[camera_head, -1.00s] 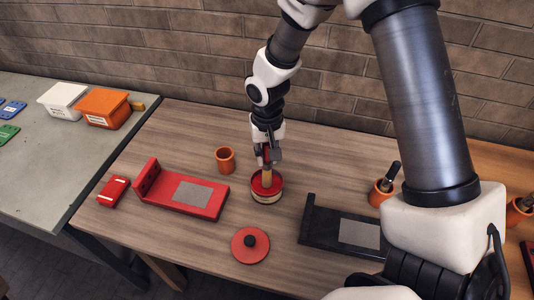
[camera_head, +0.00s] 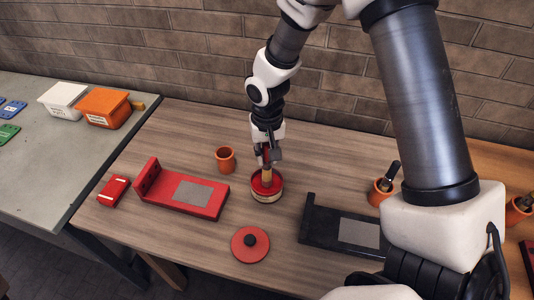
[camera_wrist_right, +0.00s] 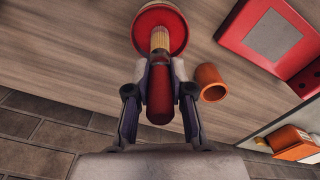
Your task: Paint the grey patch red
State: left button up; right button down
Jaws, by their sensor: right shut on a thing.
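A red plate (camera_head: 150,197) with an upright end lies on the wooden table, with a grey patch (camera_head: 192,192) on its top; the patch also shows in the right wrist view (camera_wrist_right: 273,37). My right gripper (camera_head: 267,158) is shut on the red handle of a brush (camera_wrist_right: 160,92). The brush points down, its pale bristle end in an open tin of red paint (camera_head: 273,195). The tin also shows in the right wrist view (camera_wrist_right: 178,30). The bristle tips are hidden in the tin. My left gripper is not in view.
A red lid (camera_head: 250,245) with a black knob lies in front of the tin. An empty-looking orange cup (camera_head: 225,160) stands left of it. A black plate (camera_head: 318,222) with a grey patch lies to the right. A small red box (camera_head: 113,191) is at the left edge.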

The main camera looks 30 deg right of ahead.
aim_at(267, 144)
jog(key=shift+r+p, duration=3.25)
jog(key=shift+r, duration=0.25)
